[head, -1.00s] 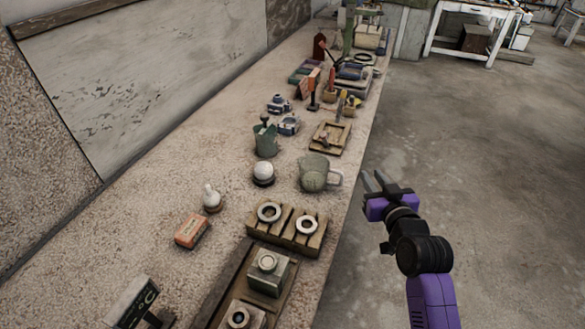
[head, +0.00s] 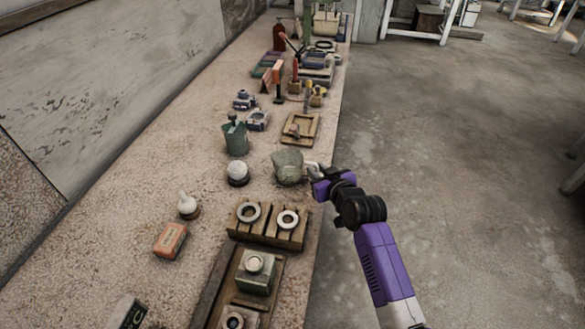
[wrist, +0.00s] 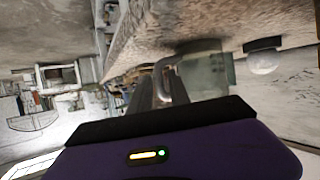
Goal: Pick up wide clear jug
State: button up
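The wide clear jug (head: 287,166) stands on the bench near its right edge, greenish and see-through, with its handle toward my gripper (head: 310,172).
A white ball on a dark stand (head: 237,172) and a green can (head: 235,138) stand left of the jug. A wooden block with two rings (head: 268,225) is in front. A wooden tray (head: 300,130) lies behind. Open floor (head: 450,180) is on the right.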

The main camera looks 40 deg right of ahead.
jog(key=shift+w+d+f, duration=0.15)
jog(key=shift+w+f, duration=0.05)
jog(key=shift+w, duration=0.2)
grip_shut()
dwell(1.2)
